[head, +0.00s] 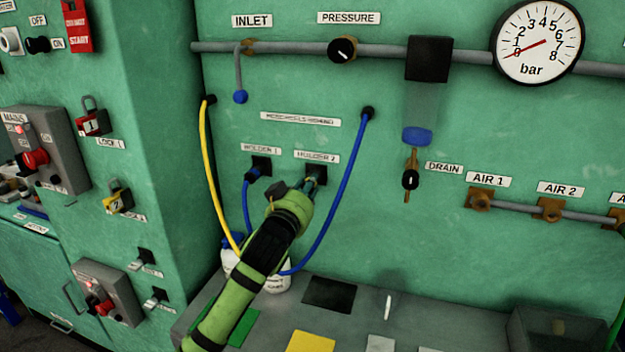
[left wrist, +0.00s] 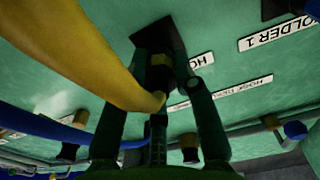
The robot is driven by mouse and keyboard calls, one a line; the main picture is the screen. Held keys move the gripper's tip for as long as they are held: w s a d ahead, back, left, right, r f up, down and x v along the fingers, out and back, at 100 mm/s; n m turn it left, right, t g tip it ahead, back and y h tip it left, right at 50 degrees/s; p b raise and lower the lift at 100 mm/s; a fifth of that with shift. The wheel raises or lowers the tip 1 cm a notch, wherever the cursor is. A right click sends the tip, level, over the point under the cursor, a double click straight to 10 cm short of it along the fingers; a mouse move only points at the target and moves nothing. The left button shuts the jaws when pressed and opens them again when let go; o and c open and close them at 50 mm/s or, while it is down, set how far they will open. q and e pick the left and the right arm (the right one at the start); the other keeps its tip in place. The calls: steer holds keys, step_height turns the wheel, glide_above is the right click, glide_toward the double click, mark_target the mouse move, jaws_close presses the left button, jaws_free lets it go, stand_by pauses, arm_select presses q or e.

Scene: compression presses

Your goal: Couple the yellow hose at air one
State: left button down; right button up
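The yellow hose (head: 212,180) hangs from a black outlet on the green wall and loops down behind my left arm. In the left wrist view the hose (left wrist: 95,55) curves in from the top left to a dark plug with a yellow band, at the black block of holder 2 (left wrist: 150,35). My left gripper (head: 316,184) is at holder 2. In the left wrist view its fingers (left wrist: 162,75) stand close on both sides of the plug and appear shut on it. The air 1 port (head: 480,198) is a brass fitting on the pipe at right, with nothing on it. My right gripper is not in view.
A blue hose (head: 335,205) hangs close to my left gripper, with one end at holder 1 (head: 262,166). The drain valve (head: 410,180) hangs between the holders and air 1. Air 2 (head: 548,209) is right of air 1. A grey bench (head: 400,312) lies below.

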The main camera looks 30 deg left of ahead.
arm_select(q)
steer(key=shift+s, duration=0.15)
steer(key=shift+s+d, duration=0.1)
steer(key=shift+s+d+p, duration=0.15)
steer(key=shift+s+p, duration=0.2)
steer(key=shift+s, duration=0.2)
steer(key=shift+p+v, duration=0.35)
steer(key=shift+v, duration=0.55)
stand_by(0.5)
steer(key=shift+p+v, duration=0.55)
steer(key=shift+v, duration=1.4)
steer(key=shift+r, duration=0.1)
